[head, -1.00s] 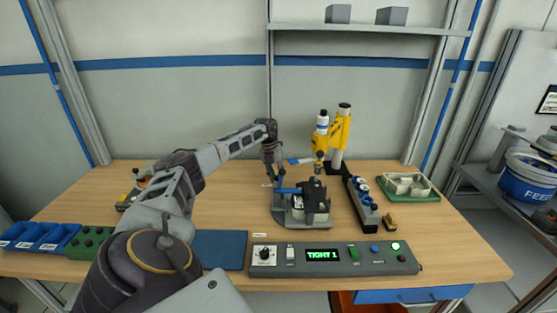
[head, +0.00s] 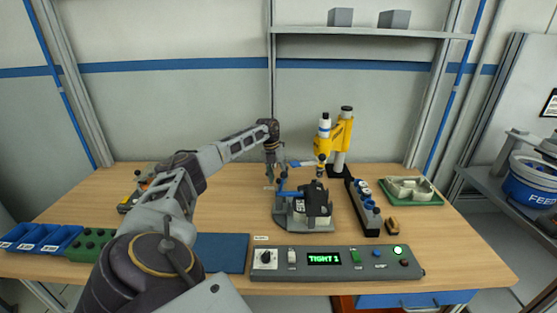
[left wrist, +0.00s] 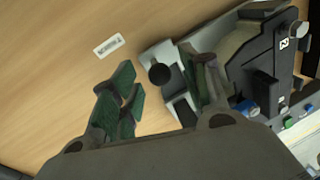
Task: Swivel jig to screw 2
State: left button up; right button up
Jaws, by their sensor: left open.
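The jig (head: 312,203) is a dark block on a grey base with a blue part at its left, standing mid-table. It also shows in the left wrist view (left wrist: 262,75), marked "2". A dark round knob (left wrist: 159,73) on its light grey edge appears between my fingers; contact cannot be told. My left gripper (head: 271,178) is at the jig's left side; its green-padded fingers (left wrist: 160,95) are apart and hold nothing visible. A yellow screwdriver (head: 334,135) stands behind the jig. The panel display (head: 324,259) reads "TIGHT 1". My right gripper is out of view.
A rack with blue-topped pieces (head: 362,205) and a green tray (head: 412,191) stand right of the jig. A blue mat (head: 220,252), a green block (head: 91,244) and blue bins (head: 38,236) lie left. The control panel (head: 284,271) lines the front edge.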

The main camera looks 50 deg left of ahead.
pick_arm(q)
notch_tip(320, 180, up, 11)
jog(key=s+a, duration=0.1)
jog(key=shift+a, duration=0.35)
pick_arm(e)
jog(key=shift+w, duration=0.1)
pick_arm(q)
jog(key=shift+s, duration=0.1)
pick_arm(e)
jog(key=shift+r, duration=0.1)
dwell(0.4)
pick_arm(q)
notch_tip(320, 180, up, 10)
jog(key=p, duration=0.9)
jog(key=shift+f+p, duration=0.25)
jog(key=shift+p, duration=0.05)
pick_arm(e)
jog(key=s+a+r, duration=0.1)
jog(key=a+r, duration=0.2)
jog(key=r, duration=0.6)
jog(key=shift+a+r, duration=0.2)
